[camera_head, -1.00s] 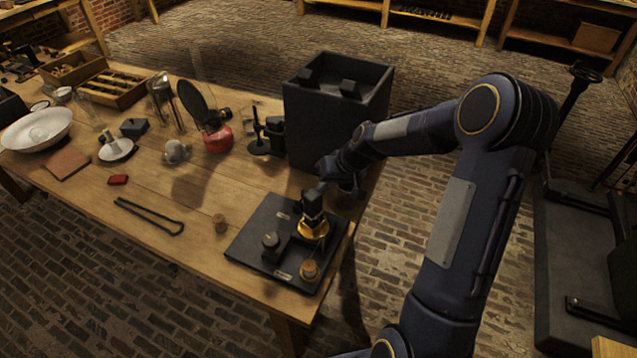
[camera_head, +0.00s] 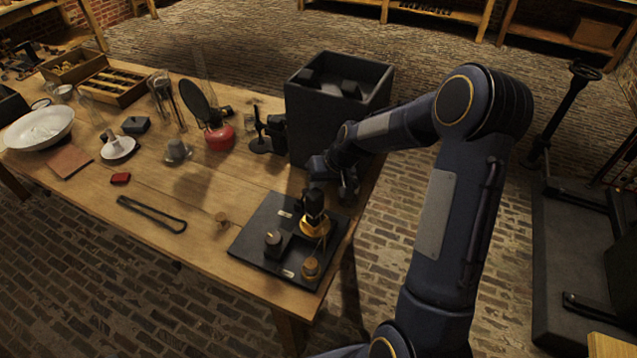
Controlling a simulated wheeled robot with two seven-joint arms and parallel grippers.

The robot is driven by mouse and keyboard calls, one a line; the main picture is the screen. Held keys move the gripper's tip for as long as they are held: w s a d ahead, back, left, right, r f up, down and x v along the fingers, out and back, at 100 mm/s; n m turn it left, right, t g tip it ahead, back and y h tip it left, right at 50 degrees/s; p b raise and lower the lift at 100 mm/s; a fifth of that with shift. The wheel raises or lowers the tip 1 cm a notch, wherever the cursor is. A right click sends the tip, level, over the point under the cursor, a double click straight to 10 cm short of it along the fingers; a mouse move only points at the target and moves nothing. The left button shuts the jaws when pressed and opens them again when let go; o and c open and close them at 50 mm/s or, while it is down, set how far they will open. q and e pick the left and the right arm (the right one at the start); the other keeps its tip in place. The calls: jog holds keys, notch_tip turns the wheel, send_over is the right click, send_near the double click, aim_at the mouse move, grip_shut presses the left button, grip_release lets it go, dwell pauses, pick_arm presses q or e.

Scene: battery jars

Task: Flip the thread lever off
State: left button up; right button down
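A black board (camera_head: 262,240) lies at the table's near right corner. On it stands a small device with a black upright part (camera_head: 314,205) on a brass base (camera_head: 316,229). A dark round knob (camera_head: 273,240) and a brass knob (camera_head: 311,267) sit in front of it. I cannot make out which part is the thread lever, or its position. My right gripper (camera_head: 346,190) is just behind and to the right of the upright part, seemingly apart from it. Its fingers are small and dark, so their opening is unclear. My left gripper is not in view.
A large black open box (camera_head: 330,115) stands close behind my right gripper. A red flask (camera_head: 219,137), a white bowl (camera_head: 38,130) and a wooden tray (camera_head: 113,87) stand farther left.

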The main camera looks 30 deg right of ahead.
jog(key=shift+w+r, duration=0.1)
jog(key=shift+r, duration=0.05)
jog(key=w+a+g+h, duration=0.1)
jog(key=w+a+g, duration=0.1)
jog(key=w+a, duration=0.3)
jog(key=shift+w+r+p, duration=0.2)
jog(key=shift+w+p, duration=0.25)
jog(key=shift+w, duration=0.3)
jog(key=shift+a+r, duration=0.1)
jog(key=shift+r, duration=0.05)
dwell(1.4)
